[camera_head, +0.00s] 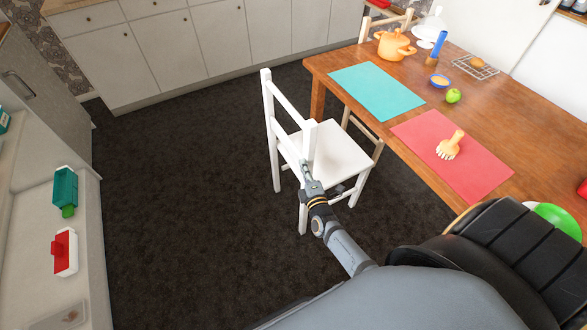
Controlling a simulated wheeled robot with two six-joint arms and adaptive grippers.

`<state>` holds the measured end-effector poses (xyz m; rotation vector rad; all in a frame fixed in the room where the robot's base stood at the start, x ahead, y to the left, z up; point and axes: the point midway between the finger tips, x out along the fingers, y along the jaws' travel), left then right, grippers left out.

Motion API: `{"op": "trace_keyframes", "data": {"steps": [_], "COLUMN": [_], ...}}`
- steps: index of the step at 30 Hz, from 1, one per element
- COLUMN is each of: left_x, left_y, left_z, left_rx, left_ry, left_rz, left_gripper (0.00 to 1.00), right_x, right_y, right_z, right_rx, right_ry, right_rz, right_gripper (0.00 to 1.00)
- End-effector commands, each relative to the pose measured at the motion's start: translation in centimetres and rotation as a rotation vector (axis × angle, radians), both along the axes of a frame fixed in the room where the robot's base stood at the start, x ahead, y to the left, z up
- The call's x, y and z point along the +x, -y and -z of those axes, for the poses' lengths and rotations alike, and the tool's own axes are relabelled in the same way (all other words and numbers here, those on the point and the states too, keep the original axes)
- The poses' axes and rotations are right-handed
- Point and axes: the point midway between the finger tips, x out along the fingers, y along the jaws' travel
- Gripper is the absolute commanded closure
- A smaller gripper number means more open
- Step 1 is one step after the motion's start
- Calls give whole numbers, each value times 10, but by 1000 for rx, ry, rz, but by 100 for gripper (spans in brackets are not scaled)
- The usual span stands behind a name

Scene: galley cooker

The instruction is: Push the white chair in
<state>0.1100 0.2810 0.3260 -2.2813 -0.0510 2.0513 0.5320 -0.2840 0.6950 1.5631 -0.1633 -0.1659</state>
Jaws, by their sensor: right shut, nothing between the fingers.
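The white chair (331,150) stands on the dark carpet at the left side of the wooden table (516,124). Its backrest (287,102) is on the side away from the table, and its seat points toward the table, with its front close to the table's edge. My right gripper (306,168) is shut and empty. It is at the near end of the chair's backrest, just by the near back post; I cannot tell whether it touches it. My left gripper is not in view.
An orange pot (394,45) stands at the far end. Another chair (380,26) is behind the table. Carpet (190,180) left of the white chair is clear.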

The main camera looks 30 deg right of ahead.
Motion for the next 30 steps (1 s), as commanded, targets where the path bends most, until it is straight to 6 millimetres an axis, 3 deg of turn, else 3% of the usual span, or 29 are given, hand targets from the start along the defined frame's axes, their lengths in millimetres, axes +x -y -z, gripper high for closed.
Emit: {"op": "trace_keyframes", "data": {"steps": [1, 6, 15, 22, 30], "left_x": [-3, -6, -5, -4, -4], "left_y": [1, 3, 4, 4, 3], "left_z": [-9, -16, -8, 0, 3], "left_rx": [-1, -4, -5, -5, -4], "left_ry": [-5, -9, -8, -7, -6], "left_rz": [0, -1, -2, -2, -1], "left_gripper": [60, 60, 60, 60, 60], "right_x": [1, 3, 6, 8, 8], "right_y": [16, 71, 156, 195, 211], "right_z": [-6, -5, -1, -1, -2], "right_rx": [-8, -10, -7, -4, -2], "right_ry": [1, 2, 4, 4, 3], "right_rz": [0, 1, 2, 2, 2], "right_gripper": [100, 100, 100, 100, 100]}}
